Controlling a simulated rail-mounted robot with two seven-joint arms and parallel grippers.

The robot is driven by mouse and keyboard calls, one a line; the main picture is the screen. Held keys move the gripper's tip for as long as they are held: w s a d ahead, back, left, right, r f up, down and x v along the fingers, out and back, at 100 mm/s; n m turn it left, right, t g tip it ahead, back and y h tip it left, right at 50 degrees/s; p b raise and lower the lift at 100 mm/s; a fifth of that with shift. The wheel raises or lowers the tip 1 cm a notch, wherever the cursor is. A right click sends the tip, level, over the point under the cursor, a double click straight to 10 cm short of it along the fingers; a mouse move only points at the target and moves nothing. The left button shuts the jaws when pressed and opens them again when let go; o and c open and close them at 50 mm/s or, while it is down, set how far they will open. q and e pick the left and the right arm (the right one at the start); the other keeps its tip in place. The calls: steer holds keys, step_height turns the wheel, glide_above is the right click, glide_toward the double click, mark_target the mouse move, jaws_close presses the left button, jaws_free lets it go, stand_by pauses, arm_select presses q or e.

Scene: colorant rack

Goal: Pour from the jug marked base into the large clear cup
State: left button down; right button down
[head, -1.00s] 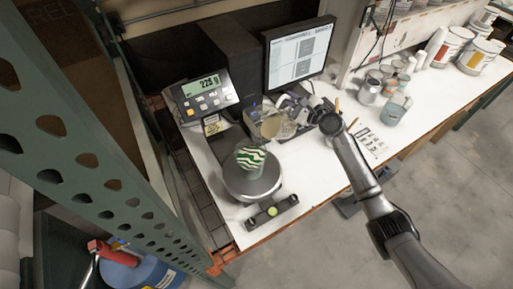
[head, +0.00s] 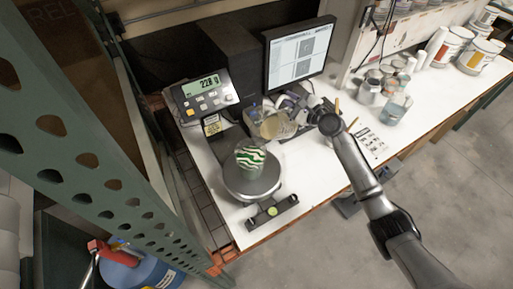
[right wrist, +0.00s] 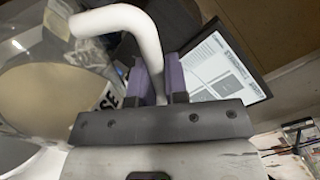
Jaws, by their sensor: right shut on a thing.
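The jug (head: 268,122) is clear with beige contents and hangs just behind the cup, above the bench. In the right wrist view the jug (right wrist: 55,100) shows at the left with the letters "SE" on its side and a white handle. My right gripper (head: 304,106) is shut on that handle; its purple finger pads (right wrist: 158,82) sit on both sides of it. The large clear cup (head: 250,158), with green and white wavy stripes, stands on the round scale pan (head: 238,183). No stream between jug and cup is visible. My left gripper is out of view.
The scale display (head: 205,97) stands behind left of the pan. A monitor (head: 300,56) is behind the jug. Several cups and cans (head: 385,85) stand to the right, with paint tins (head: 480,55) beyond. A rack post is at left.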

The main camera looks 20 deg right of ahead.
steer(key=shift+a+r, duration=0.15)
steer(key=shift+r, duration=0.1)
stand_by(0.6)
steer(key=shift+a+r+n, duration=0.15)
steer(key=shift+n, duration=0.35)
stand_by(0.4)
steer(key=shift+s+a, duration=0.15)
stand_by(0.4)
steer(key=shift+a+r+n, duration=0.1)
steer(key=shift+r+n, duration=0.05)
steer(key=shift+n, duration=0.15)
stand_by(0.3)
steer(key=shift+a, duration=0.1)
stand_by(0.7)
steer(key=shift+s, duration=0.1)
stand_by(0.5)
stand_by(0.7)
